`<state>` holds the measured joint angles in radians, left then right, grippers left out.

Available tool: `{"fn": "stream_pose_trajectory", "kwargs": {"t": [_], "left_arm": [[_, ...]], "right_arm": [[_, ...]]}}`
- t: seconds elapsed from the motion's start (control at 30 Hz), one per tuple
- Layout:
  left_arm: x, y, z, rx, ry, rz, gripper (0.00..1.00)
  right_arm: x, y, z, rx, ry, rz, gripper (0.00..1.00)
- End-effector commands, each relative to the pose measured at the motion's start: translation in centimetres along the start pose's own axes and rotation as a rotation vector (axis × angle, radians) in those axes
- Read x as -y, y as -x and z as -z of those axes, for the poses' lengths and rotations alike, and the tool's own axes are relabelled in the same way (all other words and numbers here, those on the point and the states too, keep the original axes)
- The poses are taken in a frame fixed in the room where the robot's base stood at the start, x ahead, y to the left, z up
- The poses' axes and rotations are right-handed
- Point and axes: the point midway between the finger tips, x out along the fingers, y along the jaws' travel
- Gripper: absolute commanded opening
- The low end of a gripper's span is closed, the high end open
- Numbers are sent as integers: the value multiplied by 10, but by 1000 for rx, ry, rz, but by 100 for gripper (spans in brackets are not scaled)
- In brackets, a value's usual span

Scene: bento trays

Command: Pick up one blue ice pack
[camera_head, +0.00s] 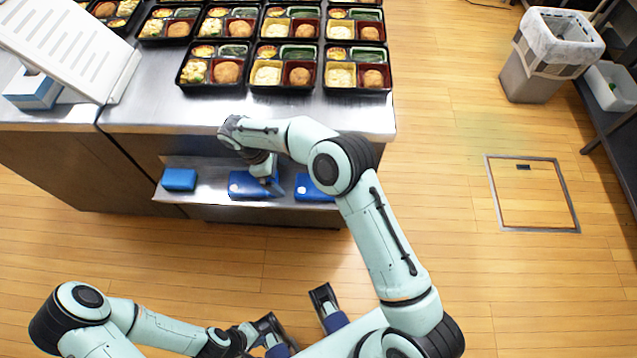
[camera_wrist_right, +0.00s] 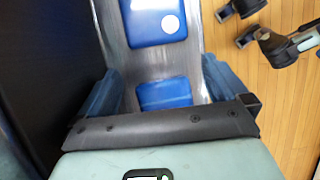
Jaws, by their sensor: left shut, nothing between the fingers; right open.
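Several blue ice packs lie on a metal shelf under the counter. In the head view there is a left pack (camera_head: 179,179), a middle pack (camera_head: 243,186) and a right pack (camera_head: 312,190). My right gripper (camera_head: 270,182) is open at the middle pack and partly covers it. In the right wrist view, one pack (camera_wrist_right: 165,95) shows between the open blue fingers (camera_wrist_right: 163,88), partly hidden by the gripper body. Contact cannot be told. Another pack (camera_wrist_right: 153,22) with a white round mark lies beyond. My left gripper (camera_head: 277,343) is shut and empty, low in the head view.
The metal shelf (camera_head: 213,187) sits low under the counter (camera_head: 160,115), whose edge is close to my right wrist. Several filled bento trays (camera_head: 282,88) stand on the counter. A white rack (camera_head: 70,45) is at the left. A bin (camera_head: 545,75) stands right; the wooden floor is clear.

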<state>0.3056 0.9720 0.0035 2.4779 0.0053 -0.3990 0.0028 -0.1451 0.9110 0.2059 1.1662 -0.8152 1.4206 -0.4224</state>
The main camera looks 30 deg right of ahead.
Motion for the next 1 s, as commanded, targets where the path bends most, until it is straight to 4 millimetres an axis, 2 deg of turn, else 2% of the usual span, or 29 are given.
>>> {"fn": "stream_pose_trajectory", "kwargs": {"t": [0.2,0.4,0.67,1.0], "left_arm": [[0,-1,1,-4,0,-1,0],[0,-1,2,-5,0,-1,0],[0,-2,2,-5,-1,-1,0],[1,-5,4,-11,-1,-2,0]], "right_arm": [[0,-18,-44,2,-4,2,100],[0,-31,-74,0,-2,2,100],[0,-40,-82,1,-1,1,100],[0,-84,-82,1,0,2,100]]}}
